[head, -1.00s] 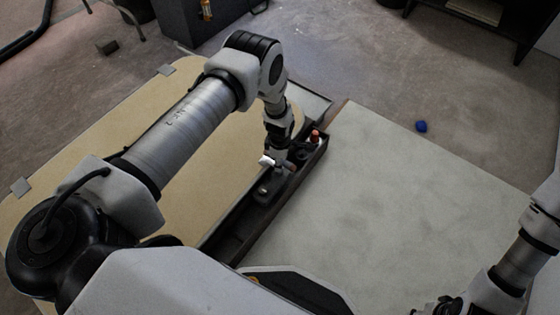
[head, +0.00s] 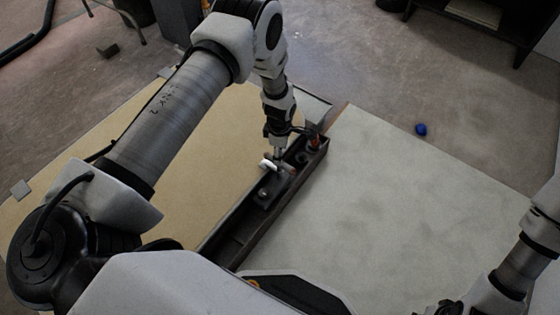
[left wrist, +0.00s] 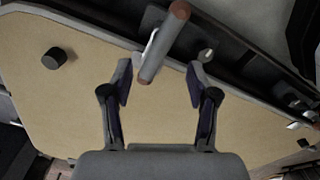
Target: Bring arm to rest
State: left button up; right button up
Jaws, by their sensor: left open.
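My left gripper (head: 279,158) is at the dark narrow tray (head: 225,243), over its far half, in the head view. In the left wrist view the two fingers of my left gripper (left wrist: 161,82) stand apart. A grey cylinder with reddish-brown ends (left wrist: 164,42) lies just beyond and between the fingertips; whether they touch it I cannot tell. In the head view a small white piece (head: 267,165) shows beside the gripper. My right arm (head: 522,262) shows at the lower right edge; its gripper is not visible.
A tan board (head: 215,135) lies left of the tray, and a bare pale grey panel (head: 400,190) lies right. A red-topped item (head: 316,143) stands at the tray's far end. A black knob (left wrist: 54,58) sits on the board. A blue object (head: 421,129) lies on the floor.

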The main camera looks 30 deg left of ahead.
pick_arm(q)
jog(key=shift+r, duration=2)
